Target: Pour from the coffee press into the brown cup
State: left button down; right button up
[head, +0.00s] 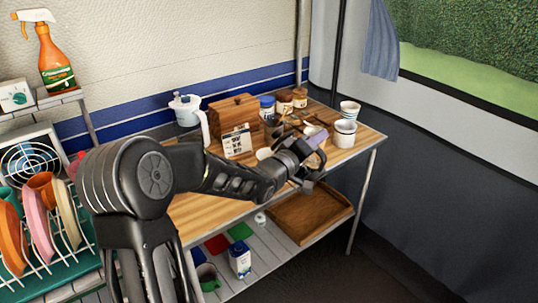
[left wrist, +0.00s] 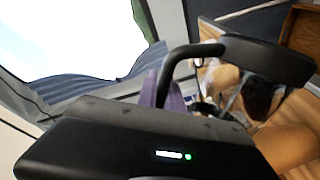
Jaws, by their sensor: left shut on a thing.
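My left gripper (head: 309,166) is over the right part of the wooden worktop. It is shut on the black handle (left wrist: 178,62) of the coffee press, seen close up in the left wrist view. The press has a black lid (left wrist: 268,60) and a clear body with dark content (left wrist: 258,97). The press looks tilted in the wrist view; its exact angle is hard to tell. In the head view the gripper partly covers the press. I cannot clearly make out the brown cup among the small things behind the gripper. My right gripper is not in view.
White cups (head: 345,132) stand at the worktop's right end. Jars (head: 284,103), a wooden box (head: 233,112), a small card (head: 237,142) and a white pitcher (head: 186,110) stand along the back. A wooden tray (head: 312,213) lies on the lower shelf. The worktop's front left is bare.

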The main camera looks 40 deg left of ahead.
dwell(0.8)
